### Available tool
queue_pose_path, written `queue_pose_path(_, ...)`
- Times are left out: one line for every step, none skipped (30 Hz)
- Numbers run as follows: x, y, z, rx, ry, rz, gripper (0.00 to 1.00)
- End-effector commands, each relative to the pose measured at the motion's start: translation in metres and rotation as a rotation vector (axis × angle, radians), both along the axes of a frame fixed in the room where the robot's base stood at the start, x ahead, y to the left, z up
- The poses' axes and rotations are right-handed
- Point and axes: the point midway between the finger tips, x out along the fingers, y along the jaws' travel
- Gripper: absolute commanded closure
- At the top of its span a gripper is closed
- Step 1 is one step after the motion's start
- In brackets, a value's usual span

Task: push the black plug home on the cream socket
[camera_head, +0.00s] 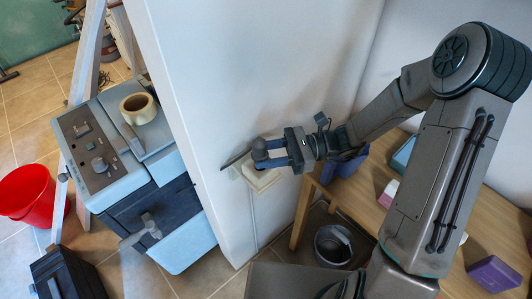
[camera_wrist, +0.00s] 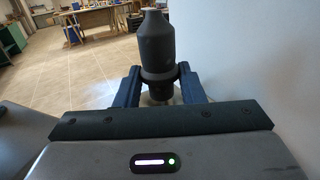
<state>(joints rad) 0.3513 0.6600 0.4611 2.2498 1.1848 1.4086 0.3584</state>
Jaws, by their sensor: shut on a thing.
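The black plug (camera_wrist: 157,46) is between the two blue fingers of my gripper (camera_wrist: 158,88) in the wrist view, its narrow end pointing up in the picture. In the head view my gripper (camera_head: 283,152) is shut on the plug (camera_head: 260,151) close to the white wall. The cream socket (camera_head: 256,178) is fixed to the wall just below and beside the plug. The plug's end facing the socket is mostly hidden, so I cannot tell whether it is seated. A little of a pale surface shows beneath the plug in the wrist view.
A thin pale cable runs down the wall (camera_head: 240,80) below the socket. A wooden table (camera_head: 362,190) with small boxes stands at the right. A grey bucket (camera_head: 333,245) is below. A blue machine (camera_head: 140,180) with a tape roll (camera_head: 138,108) stands left of the wall's edge.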

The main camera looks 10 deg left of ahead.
Motion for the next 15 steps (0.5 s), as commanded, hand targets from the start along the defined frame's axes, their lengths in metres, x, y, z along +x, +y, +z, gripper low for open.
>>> queue_pose_path(0.0,0.0,0.0,0.0,0.0,0.0,0.87)
queue_pose_path(0.0,0.0,0.0,0.0,0.0,0.0,0.87)
queue_pose_path(0.0,0.0,0.0,0.0,0.0,0.0,0.87)
queue_pose_path(0.0,0.0,0.0,0.0,0.0,0.0,0.87)
queue_pose_path(0.0,0.0,0.0,0.0,0.0,0.0,0.87)
queue_pose_path(0.0,0.0,-0.0001,0.0,0.0,0.0,0.87)
queue_pose_path(0.0,0.0,-0.0002,0.0,0.0,0.0,0.87)
queue_pose_path(0.0,0.0,-0.0005,0.0,0.0,0.0,0.87)
queue_pose_path(0.0,0.0,-0.001,0.0,0.0,0.0,0.87)
queue_pose_path(0.0,0.0,-0.0015,0.0,0.0,0.0,0.87)
queue_pose_path(0.0,0.0,-0.0022,0.0,0.0,0.0,0.87)
queue_pose_path(0.0,0.0,-0.0032,0.0,0.0,0.0,0.87)
queue_pose_path(0.0,0.0,-0.0041,0.0,0.0,0.0,0.87)
queue_pose_path(0.0,0.0,-0.0051,0.0,0.0,0.0,0.87)
queue_pose_path(0.0001,0.0,-0.0063,0.0,0.0,0.0,0.87)
